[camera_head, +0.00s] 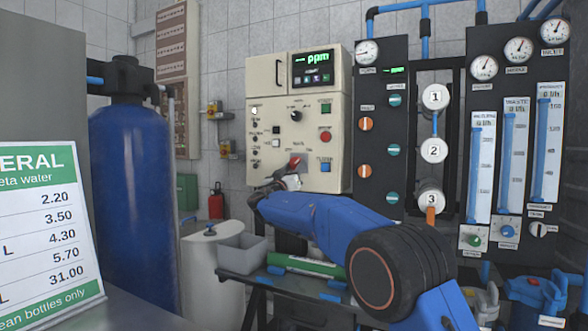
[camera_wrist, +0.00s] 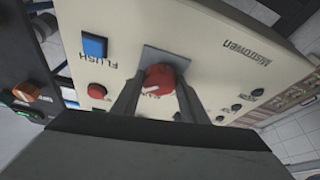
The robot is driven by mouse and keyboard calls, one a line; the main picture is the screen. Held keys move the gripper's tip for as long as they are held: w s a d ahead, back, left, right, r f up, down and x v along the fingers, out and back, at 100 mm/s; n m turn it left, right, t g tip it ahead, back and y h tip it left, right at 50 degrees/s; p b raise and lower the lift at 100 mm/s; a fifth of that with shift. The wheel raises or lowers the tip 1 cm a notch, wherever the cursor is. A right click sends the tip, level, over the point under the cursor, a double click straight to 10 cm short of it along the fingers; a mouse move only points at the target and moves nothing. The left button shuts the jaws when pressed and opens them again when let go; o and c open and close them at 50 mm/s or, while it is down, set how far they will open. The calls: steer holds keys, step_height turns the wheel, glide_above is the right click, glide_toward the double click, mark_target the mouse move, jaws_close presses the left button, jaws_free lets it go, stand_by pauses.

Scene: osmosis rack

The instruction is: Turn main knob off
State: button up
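The main knob is a red round knob with a white pointer mark, on a grey square plate of the cream control box (camera_head: 265,120). In the wrist view the red knob (camera_wrist: 158,79) sits between the two dark fingers of my gripper (camera_wrist: 160,92), and its white mark points to the lower left. The fingers straddle the knob close on both sides; I cannot tell whether they press on it. In the head view the red knob (camera_head: 295,160) shows just above my gripper (camera_head: 287,181), whose fingers are small and partly hidden there.
A red button (camera_wrist: 97,91) and a blue button (camera_wrist: 94,46) lie beside the knob. A green-and-white tube (camera_head: 306,265) and a grey bin (camera_head: 242,252) are below the box. A panel with orange and teal valves (camera_head: 366,124) stands to the right, a blue tank (camera_head: 132,200) to the left.

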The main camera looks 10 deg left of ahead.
steer(key=shift+n, duration=0.5)
steer(key=n+y, duration=0.1)
steer(key=n, duration=0.1)
steer(key=n+y, duration=0.1)
steer(key=n, duration=0.1)
steer(key=shift+d+r, duration=0.15)
steer(key=shift+d, duration=0.05)
steer(key=n+y, duration=0.1)
steer(key=n, duration=0.2)
steer(key=n+g+y, duration=0.1)
steer(key=n+y, duration=0.1)
steer(key=n, duration=0.2)
steer(key=shift+s+d+r, duration=0.15)
steer(key=n+g, duration=0.1)
steer(key=n, duration=0.1)
steer(key=n+y, duration=0.1)
steer(key=n, duration=0.2)
steer(key=shift+r+g, duration=0.15)
steer(key=shift+g, duration=0.25)
steer(key=shift+r+n+g, duration=0.15)
steer(key=shift+n+g, duration=0.65)
steer(key=shift+n, duration=1.1)
steer(key=o, duration=1.1)
